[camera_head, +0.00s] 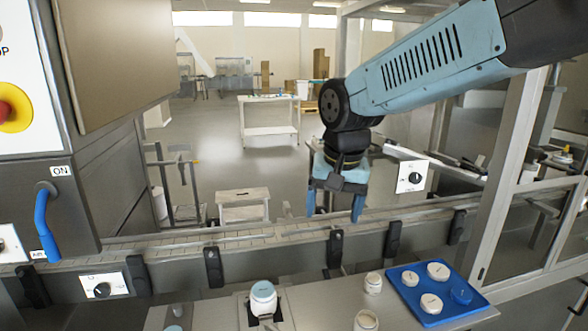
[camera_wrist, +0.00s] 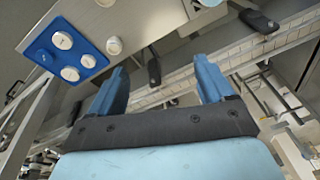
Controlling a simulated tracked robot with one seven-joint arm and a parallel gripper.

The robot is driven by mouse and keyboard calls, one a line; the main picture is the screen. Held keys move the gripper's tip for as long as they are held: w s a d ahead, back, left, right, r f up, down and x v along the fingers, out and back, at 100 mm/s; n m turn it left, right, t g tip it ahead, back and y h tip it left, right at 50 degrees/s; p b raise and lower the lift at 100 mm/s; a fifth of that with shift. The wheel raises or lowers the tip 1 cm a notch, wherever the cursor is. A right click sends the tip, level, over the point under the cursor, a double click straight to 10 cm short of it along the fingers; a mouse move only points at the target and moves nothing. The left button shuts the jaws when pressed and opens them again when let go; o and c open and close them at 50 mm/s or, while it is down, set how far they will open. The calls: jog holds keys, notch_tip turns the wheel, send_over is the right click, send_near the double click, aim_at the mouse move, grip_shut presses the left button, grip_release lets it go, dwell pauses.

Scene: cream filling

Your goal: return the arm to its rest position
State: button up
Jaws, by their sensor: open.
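My gripper (camera_head: 335,200) hangs at the end of my blue arm, above the far side of the conveyor, with its fingers pointing down. It is open and empty. In the wrist view its two blue fingers (camera_wrist: 160,88) stand well apart with nothing between them. The fingers touch nothing that I can see.
A blue tray (camera_head: 456,312) with several white lids stands on the front table, right. A light-blue-topped jar (camera_head: 263,298) sits in a dark holder; open jars (camera_head: 373,283) stand near the tray. The conveyor (camera_head: 280,236) runs across. A machine with a blue lever (camera_head: 47,225) stands left.

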jog(key=s+d+r+t, duration=0.1)
jog(key=s+d, duration=0.4)
jog(key=d, duration=0.3)
jog(key=s+d+r+n+t, duration=0.1)
jog(key=s+d+t, duration=0.1)
jog(key=s+d, duration=0.3)
jog(key=shift+d+t+h, duration=0.3)
jog(key=shift+d+h, duration=0.1)
jog(key=shift+d, duration=1.2)
jog(key=shift+r, duration=0.1)
jog(key=shift+c, duration=0.3)
